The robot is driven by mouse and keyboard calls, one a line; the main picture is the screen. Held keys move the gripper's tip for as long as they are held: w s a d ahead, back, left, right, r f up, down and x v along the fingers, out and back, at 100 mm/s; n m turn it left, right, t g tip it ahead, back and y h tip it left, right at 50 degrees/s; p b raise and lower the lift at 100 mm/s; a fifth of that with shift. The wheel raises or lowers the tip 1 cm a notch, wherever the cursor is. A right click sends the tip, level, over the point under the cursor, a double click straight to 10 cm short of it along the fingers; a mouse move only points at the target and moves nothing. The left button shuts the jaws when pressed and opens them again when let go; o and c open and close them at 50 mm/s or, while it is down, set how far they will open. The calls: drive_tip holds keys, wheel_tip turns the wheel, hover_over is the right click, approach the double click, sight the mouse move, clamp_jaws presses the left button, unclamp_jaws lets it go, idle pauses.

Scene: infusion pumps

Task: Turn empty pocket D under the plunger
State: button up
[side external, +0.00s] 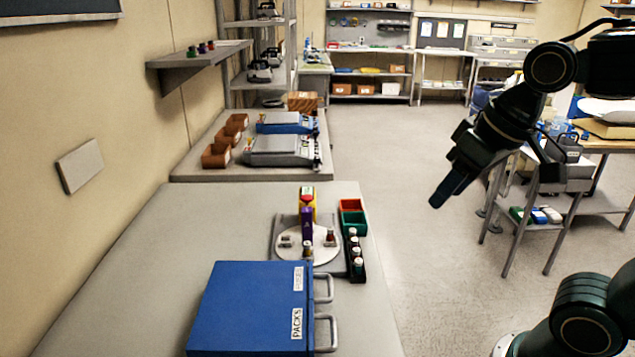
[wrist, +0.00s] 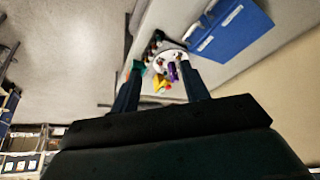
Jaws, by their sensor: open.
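A round white turntable (side external: 291,254) sits on a grey base on the near table, with small capped vials on it, one brown-red (side external: 330,237) at the right. A purple upright part (side external: 307,224) with a yellow and red part (side external: 308,198) stands at its back edge; which part is the plunger I cannot tell. Pocket letters are too small to read. My gripper (side external: 438,200) is open and empty, high above the floor, right of the table and apart from everything. In the wrist view the turntable (wrist: 167,55) shows small between the two open fingers.
A blue box with drawer handles labelled PACKS (side external: 245,305) stands in front of the turntable. Green and orange bins (side external: 353,213) and a black rack of several vials (side external: 356,262) sit to its right. The table's left part is clear.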

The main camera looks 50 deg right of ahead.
drive_tip(key=w+r+m+g, duration=0.1)
drive_tip(key=w+r+m, duration=0.1)
drive_tip(key=w, duration=0.5)
drive_tip(key=m+g, duration=0.4)
drive_tip(key=m, duration=0.2)
hover_over(307, 220)
drive_tip(key=w, duration=0.1)
wheel_tip(307, 220, down, 10)
drive_tip(key=shift+d+r, duration=0.15)
drive_tip(key=shift+d, duration=0.3)
wheel_tip(307, 220, down, 14)
drive_tip(key=shift+r, duration=0.1)
drive_tip(key=shift+c, duration=0.4)
clamp_jaws()
